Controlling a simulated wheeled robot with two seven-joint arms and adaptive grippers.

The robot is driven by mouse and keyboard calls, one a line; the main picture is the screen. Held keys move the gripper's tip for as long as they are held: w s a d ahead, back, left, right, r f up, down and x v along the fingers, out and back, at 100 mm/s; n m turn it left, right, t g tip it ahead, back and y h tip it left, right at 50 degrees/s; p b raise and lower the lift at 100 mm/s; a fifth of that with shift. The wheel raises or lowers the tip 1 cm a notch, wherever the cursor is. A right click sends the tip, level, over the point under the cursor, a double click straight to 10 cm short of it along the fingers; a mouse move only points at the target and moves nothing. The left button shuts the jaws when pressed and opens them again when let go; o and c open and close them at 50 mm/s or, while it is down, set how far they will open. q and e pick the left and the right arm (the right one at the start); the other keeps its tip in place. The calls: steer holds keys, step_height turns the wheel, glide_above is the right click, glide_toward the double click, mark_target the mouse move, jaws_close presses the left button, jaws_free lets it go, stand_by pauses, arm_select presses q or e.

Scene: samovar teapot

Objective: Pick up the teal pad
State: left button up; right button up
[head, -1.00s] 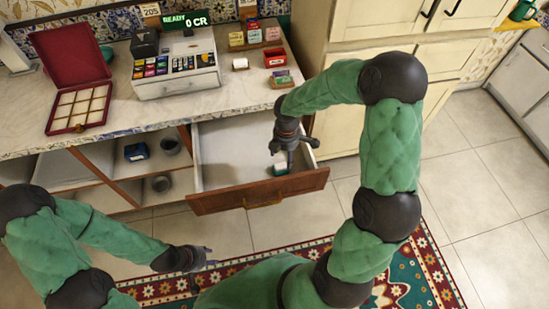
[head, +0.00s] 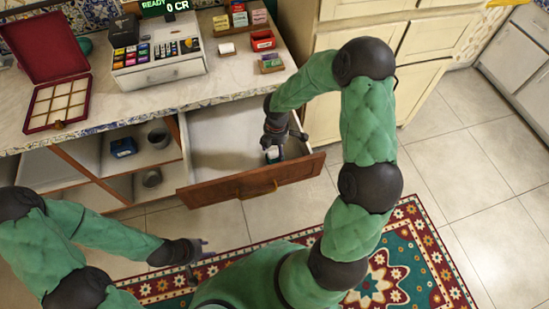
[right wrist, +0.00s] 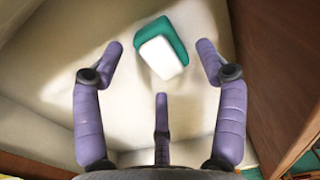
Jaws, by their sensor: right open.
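The teal pad (right wrist: 157,34) lies on the pale floor of the open drawer, with a white block (right wrist: 163,58) against it or on it; I cannot tell if they are joined. In the head view the teal and white piece (head: 272,157) shows partly under my right gripper (head: 274,146), near the drawer's front right corner. In the right wrist view my right gripper (right wrist: 161,62) is open and empty, its purple fingers spread on either side of the pad, not touching it. My left gripper (head: 201,247) is low over the rug; its jaws are too small to read.
The wooden drawer front (head: 238,187) and drawer side wall stand close to my right gripper. The rest of the drawer floor (head: 218,140) is clear. On the counter stand a cash register (head: 160,60), a red compartment box (head: 60,100) and small boxes (head: 263,41).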

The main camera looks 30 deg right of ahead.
mark_target(275, 156)
step_height(275, 156, down, 2)
steer(key=shift+f+b, duration=0.25)
steer(key=shift+b, duration=0.05)
steer(key=shift+r, duration=0.1)
steer(key=c, duration=1.1)
steer(key=shift+s, duration=0.1)
steer(key=shift+c, duration=0.4)
